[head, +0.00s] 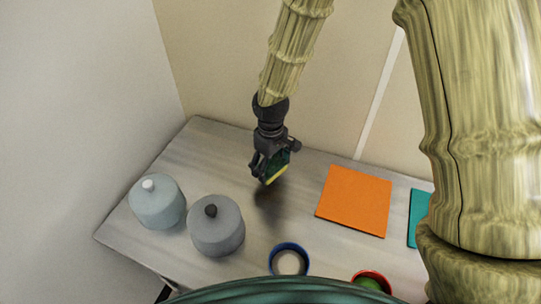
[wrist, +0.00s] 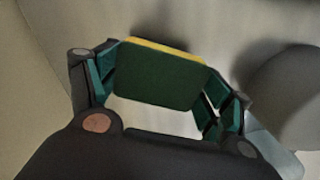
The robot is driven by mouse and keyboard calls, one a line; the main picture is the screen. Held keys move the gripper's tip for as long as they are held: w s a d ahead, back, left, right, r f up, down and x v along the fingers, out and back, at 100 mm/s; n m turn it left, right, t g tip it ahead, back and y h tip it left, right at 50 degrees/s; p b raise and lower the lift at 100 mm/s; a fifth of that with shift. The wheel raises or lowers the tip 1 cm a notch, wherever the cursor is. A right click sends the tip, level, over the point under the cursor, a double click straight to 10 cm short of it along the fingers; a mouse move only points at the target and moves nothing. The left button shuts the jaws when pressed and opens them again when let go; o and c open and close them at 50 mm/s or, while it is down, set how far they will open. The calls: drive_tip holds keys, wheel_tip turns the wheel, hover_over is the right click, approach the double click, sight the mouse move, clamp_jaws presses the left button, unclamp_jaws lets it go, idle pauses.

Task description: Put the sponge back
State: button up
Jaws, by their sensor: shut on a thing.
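The sponge (wrist: 158,76), dark green on its broad face with a yellow layer along one edge, is held between the fingers of my gripper (head: 268,172). In the wrist view both finger pads of my gripper (wrist: 160,88) press on its two ends. The sponge seems held above the counter.
Two lidded jars, one light blue-grey (head: 157,205) and one grey (head: 217,230), stand at the left. An orange mat (head: 354,200) and a teal mat (head: 417,218) lie right. A blue-rimmed bowl (head: 289,259) and a red-rimmed bowl (head: 372,279) stand at the front. The counter's back left (head: 204,145) is clear.

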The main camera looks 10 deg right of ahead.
sight(271, 160)
drive_tip(key=w, duration=0.2)
drive_tip(key=w+d+p, duration=0.1)
drive_tip(key=w, duration=0.1)
drive_tip(key=shift+w+f, duration=0.15)
drive_tip(key=shift+w, duration=0.25)
drive_tip(key=shift+s+f+p, duration=0.2)
drive_tip(key=shift+f+p, duration=0.3)
drive_tip(key=shift+p, duration=0.15)
drive_tip(key=shift+w+f+p, duration=0.1)
drive_tip(key=shift+f+p, duration=0.35)
drive_tip(key=shift+f, duration=0.75)
drive_tip(key=o, duration=0.9)
wheel_tip(271, 160, up, 12)
drive_tip(key=b, duration=0.4)
drive_tip(key=shift+d, duration=0.1)
